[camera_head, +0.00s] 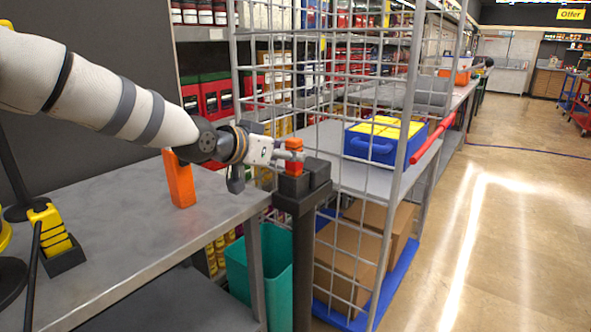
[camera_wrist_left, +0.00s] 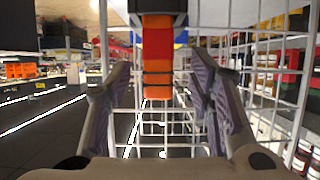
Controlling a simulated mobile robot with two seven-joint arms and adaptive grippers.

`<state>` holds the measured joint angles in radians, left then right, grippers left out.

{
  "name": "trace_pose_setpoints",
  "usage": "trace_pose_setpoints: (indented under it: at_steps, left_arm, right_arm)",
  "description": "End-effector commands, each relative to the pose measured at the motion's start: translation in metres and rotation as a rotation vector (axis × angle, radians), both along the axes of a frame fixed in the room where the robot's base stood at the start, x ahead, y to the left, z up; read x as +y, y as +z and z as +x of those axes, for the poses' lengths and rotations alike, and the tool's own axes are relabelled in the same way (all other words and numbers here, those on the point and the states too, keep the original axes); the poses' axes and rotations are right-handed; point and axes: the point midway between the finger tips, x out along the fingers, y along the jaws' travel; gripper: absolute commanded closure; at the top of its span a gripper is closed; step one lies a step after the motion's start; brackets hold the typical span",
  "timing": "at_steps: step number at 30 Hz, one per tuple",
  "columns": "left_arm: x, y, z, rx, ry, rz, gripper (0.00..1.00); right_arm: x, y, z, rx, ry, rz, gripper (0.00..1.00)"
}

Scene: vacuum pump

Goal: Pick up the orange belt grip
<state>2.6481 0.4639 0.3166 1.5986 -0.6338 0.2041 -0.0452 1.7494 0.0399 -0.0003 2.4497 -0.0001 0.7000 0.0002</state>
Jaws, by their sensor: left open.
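The orange belt grip (camera_head: 294,146) stands upright at the black holder (camera_head: 303,186) on top of a dark post by the table's corner. My left gripper (camera_head: 287,157) reaches it from the left, level with it, and partly covers it. In the left wrist view the orange belt grip (camera_wrist_left: 157,58) hangs from the dark block at the top centre, in line with the gap between the two fingers of my left gripper (camera_wrist_left: 160,72). The fingers are apart, with visible gaps on both sides of it. Its depth between the fingers is hard to tell. My right gripper is not in view.
A wire mesh partition (camera_head: 350,130) stands right behind the holder. An orange block (camera_head: 179,178) stands on the grey table (camera_head: 130,225), below my left arm. A blue crate with yellow contents (camera_head: 372,148) sits beyond the mesh. A teal bin (camera_head: 262,275) is below.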

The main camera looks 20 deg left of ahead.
Motion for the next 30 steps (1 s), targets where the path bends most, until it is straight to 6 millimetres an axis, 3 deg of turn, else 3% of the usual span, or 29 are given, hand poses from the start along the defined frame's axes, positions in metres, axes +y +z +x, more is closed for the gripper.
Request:
trace_pose_setpoints:
  at_steps: [1,4,8,14,21,30]
  left_arm:
    - [-0.004,-0.014,0.007,0.008,-0.002,0.002,0.52]
    - [-0.010,-0.026,0.021,0.007,-0.001,0.001,0.52]
    - [-0.014,-0.029,0.033,0.005,-0.001,0.000,0.52]
    - [-0.014,-0.024,0.034,-0.001,0.000,0.001,0.52]
    - [-0.014,-0.024,0.033,0.000,0.000,0.001,1.00]
    - [-0.014,-0.021,0.033,-0.001,0.000,0.000,1.00]
  right_arm:
    - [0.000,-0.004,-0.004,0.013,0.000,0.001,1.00]
    - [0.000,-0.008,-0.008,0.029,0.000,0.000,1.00]
    - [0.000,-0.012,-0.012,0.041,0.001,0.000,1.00]
    - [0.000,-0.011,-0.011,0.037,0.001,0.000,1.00]
    - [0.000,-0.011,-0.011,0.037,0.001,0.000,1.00]
    - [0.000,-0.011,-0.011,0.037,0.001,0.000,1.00]
